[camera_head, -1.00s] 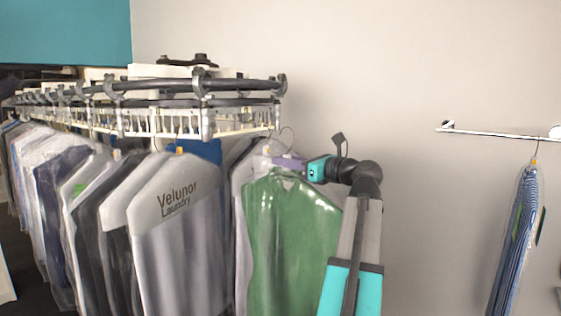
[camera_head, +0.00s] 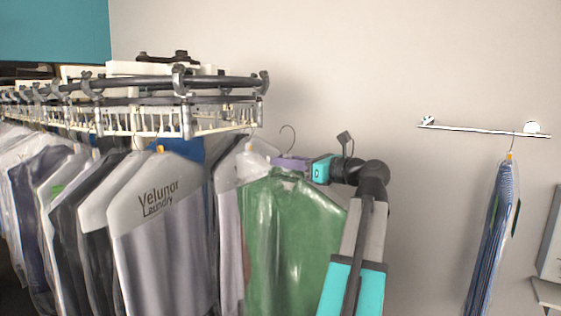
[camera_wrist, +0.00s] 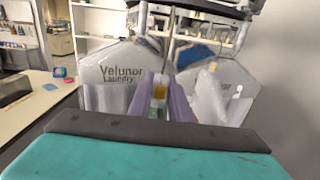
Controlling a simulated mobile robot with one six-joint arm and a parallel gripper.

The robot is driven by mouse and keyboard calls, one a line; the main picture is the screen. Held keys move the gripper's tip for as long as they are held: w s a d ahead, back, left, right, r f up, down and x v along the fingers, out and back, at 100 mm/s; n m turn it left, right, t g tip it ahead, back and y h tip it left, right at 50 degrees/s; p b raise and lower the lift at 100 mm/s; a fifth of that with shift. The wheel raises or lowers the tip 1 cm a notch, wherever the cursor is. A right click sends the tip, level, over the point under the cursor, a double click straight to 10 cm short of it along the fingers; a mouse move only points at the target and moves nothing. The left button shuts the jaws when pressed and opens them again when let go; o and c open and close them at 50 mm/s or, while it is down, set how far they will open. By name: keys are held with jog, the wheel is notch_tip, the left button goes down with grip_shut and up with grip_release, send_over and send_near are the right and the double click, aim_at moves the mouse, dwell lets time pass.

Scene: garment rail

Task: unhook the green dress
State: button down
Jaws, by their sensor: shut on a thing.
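My gripper (camera_head: 290,162) is shut on the dress's hanger just below the hook, coming in from the right. In the wrist view, the purple fingers of my gripper (camera_wrist: 159,95) close around the hanger neck, with an orange piece between them. The dress itself is mostly hidden there.
Several covered garments, one a grey "Velunor Laundry" cover (camera_head: 160,220), hang close on the left. A wall bar (camera_head: 480,129) at right holds a blue striped garment (camera_head: 492,235). Bare wall lies between. The wrist view shows a counter (camera_wrist: 40,105) at left.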

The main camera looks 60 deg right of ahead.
jog(key=shift+s+a, duration=0.2)
jog(key=shift+s, duration=2.4)
jog(key=shift+s+a, duration=0.15)
jog(key=shift+s, duration=2.45)
jog(key=shift+s+a, duration=0.2)
jog(key=shift+s, duration=2.4)
